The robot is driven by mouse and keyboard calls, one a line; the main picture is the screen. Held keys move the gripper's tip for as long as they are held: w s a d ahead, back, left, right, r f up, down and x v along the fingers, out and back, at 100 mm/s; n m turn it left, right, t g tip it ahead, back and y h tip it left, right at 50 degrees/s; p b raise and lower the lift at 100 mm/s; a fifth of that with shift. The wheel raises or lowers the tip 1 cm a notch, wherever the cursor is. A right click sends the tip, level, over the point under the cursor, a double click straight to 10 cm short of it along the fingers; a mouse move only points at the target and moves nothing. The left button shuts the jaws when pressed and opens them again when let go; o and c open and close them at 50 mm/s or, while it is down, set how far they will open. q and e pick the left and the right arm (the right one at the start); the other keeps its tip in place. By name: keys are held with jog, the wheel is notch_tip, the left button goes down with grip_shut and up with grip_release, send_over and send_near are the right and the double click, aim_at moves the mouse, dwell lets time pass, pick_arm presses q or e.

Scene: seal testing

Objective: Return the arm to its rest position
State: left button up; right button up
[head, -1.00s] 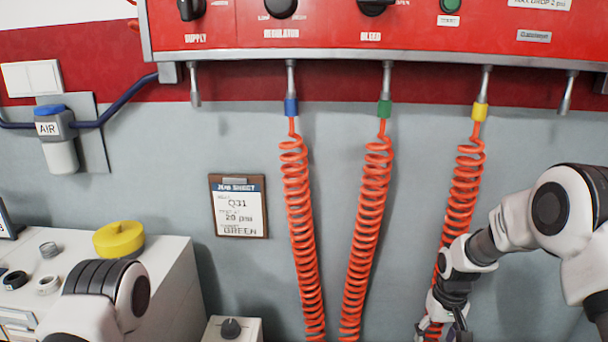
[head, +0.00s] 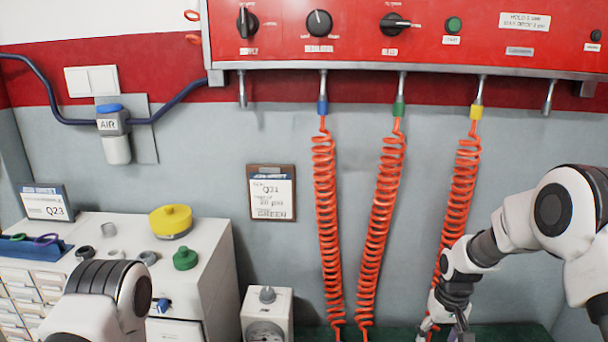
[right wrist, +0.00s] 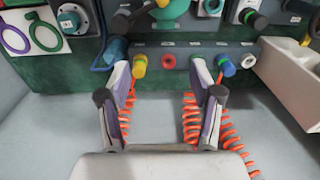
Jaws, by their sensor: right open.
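My right arm (head: 540,215) comes in from the right in the head view, bent down in front of the yellow-collared coil hose (head: 462,180). My right gripper shows large in the right wrist view (right wrist: 160,75), its two fingers spread wide with nothing held between them. Orange hose coils show behind the fingers there. In the head view the right gripper is cut by the bottom edge. My left arm (head: 105,300) shows only as a rounded joint at bottom left, in front of the white cabinet. My left gripper is out of frame.
A red panel (head: 360,55) with knobs hangs on the wall, with several nozzles and orange hoses (head: 327,200) below. A white cabinet (head: 215,270) at left bears small parts and a yellow cap (head: 170,220). A dial box (head: 266,325) stands right of it.

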jog(key=s+a+f, duration=0.3)
jog(key=s+f, duration=0.9)
jog(key=f, duration=0.1)
jog(key=s+a+f+b, duration=0.1)
jog(key=s+f, duration=0.2)
jog(key=s, duration=0.8)
jog(key=s+f, duration=0.4)
jog(key=s, duration=0.8)
pick_arm(q)
notch_tip(320, 180, down, 9)
jog(key=b, duration=0.8)
pick_arm(e)
notch_tip(320, 180, down, 8)
jog(key=w, duration=0.1)
jog(key=shift+w+a, duration=0.15)
pick_arm(q)
jog(key=shift+f, duration=0.15)
pick_arm(e)
jog(key=shift+r, duration=0.1)
